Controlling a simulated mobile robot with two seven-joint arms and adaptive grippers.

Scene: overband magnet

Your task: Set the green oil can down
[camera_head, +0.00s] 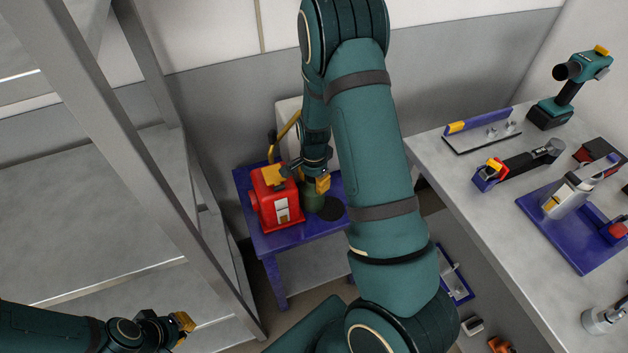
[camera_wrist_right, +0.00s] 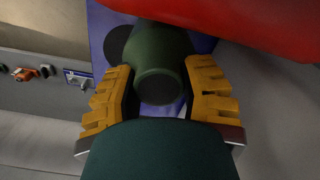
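The green oil can (camera_head: 312,200) is at the blue table beside the red container, partly hidden by my right gripper (camera_head: 307,180). In the right wrist view the can (camera_wrist_right: 160,60) sits between the yellow fingers of my right gripper (camera_wrist_right: 160,95), which lie against its two sides. I cannot tell whether its base touches the tabletop. A dark round spot (camera_head: 331,209) on the table is just right of the can. My left gripper (camera_head: 182,328) is at the lower left, far from the can; its opening is unclear.
The blue table (camera_head: 262,245) also bears a red container (camera_head: 275,205), close at the can's left; it shows in the wrist view (camera_wrist_right: 250,22). A grey shelf frame (camera_head: 140,170) stands left. A workbench (camera_head: 470,185) with several tools is at the right.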

